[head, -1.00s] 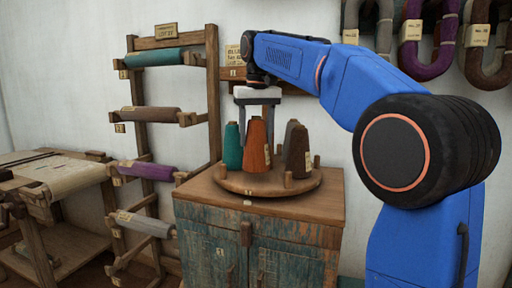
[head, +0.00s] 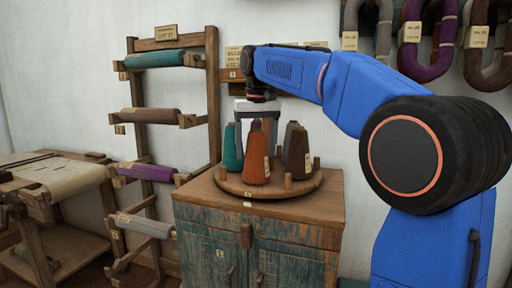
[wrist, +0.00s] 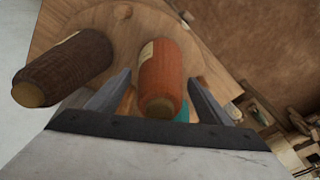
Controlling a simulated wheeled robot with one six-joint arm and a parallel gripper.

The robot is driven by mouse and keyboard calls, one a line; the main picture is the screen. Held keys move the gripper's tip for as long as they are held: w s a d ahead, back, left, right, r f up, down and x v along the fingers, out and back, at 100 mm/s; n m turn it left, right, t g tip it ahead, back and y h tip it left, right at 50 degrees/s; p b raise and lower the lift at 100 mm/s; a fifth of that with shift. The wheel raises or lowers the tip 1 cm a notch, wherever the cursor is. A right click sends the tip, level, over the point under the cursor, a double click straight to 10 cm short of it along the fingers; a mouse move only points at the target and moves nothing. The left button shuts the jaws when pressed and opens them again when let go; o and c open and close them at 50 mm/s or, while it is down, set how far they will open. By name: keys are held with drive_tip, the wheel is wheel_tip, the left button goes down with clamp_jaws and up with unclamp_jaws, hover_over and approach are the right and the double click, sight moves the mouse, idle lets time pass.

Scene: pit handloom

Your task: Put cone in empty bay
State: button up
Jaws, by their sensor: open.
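Yarn cones stand on a round wooden turntable (head: 243,190) on a cabinet. A rust-orange cone (head: 256,163) is in front, with a teal cone (head: 232,150) to its left and a dark brown cone (head: 299,153) to its right. In the wrist view an orange-red cone (wrist: 163,78) appears between the open fingers; contact cannot be told. The brown cone (wrist: 66,66) lies left of them.
Short wooden pegs (head: 287,181) stand around the turntable's rim. The cabinet top (head: 325,205) is bare at the right. A rack with yarn rolls (head: 150,115) stands at left, and hanks (head: 428,55) hang on the wall at upper right.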

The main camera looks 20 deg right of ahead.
drive_tip(key=shift+r, duration=0.1)
drive_tip(key=r, duration=0.4)
drive_tip(key=s+r, duration=0.1)
drive_tip(key=r, duration=0.7)
drive_tip(key=shift+s, duration=0.2)
drive_tip(key=shift+s+d+f, duration=0.15)
drive_tip(key=shift+s+f, duration=0.15)
drive_tip(key=shift+s, duration=0.2)
drive_tip(key=s+d+f+t, duration=0.1)
drive_tip(key=s+d+f, duration=0.1)
drive_tip(key=s+f, duration=0.8)
drive_tip(key=s+d+f+t, duration=0.1)
drive_tip(key=s+f, duration=1)
drive_tip(key=f, duration=0.6)
drive_tip(key=s+d+f+t, duration=0.1)
drive_tip(key=s+d+f, duration=0.1)
drive_tip(key=s+f, duration=0.9)
wheel_tip(320, 180, down, 3)
drive_tip(key=shift+d+f, duration=0.1)
drive_tip(key=shift+d, duration=0.2)
drive_tip(key=shift+s, duration=0.1)
